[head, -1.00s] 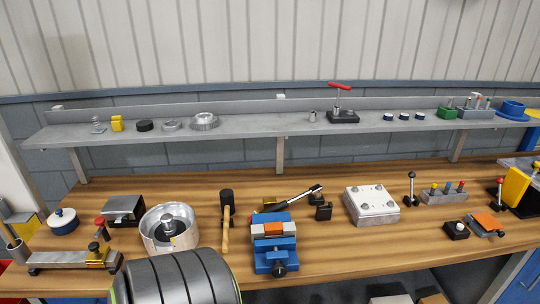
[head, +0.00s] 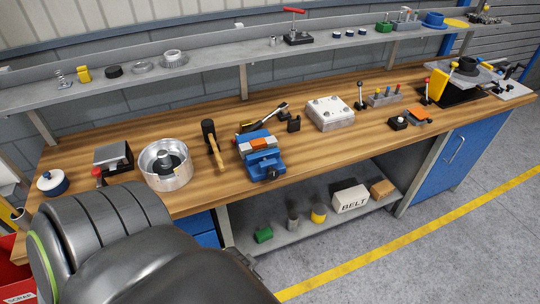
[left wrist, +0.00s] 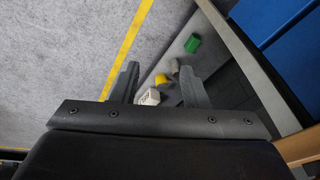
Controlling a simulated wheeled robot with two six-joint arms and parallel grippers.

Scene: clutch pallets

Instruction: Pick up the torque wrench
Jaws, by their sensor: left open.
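What looks like the torque wrench (head: 268,116), a bar with a dark handle and a bright shaft, lies on the wooden bench behind the blue vise (head: 261,157). Its near end is partly hidden by the vise. My left gripper (left wrist: 158,84) is open and empty in the left wrist view, with its two fingers apart above the grey floor and the lower shelf. The wrench is not in that view. In the head view my dark arm covers the lower left, and its fingers do not show. My right gripper is in neither view.
A mallet (head: 212,145) and a round metal housing (head: 166,166) stand left of the vise. A white-topped block (head: 330,113) is to the right. A grey wall shelf (head: 215,70) runs behind. The lower shelf holds a BELT box (head: 350,199). Open floor lies in front.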

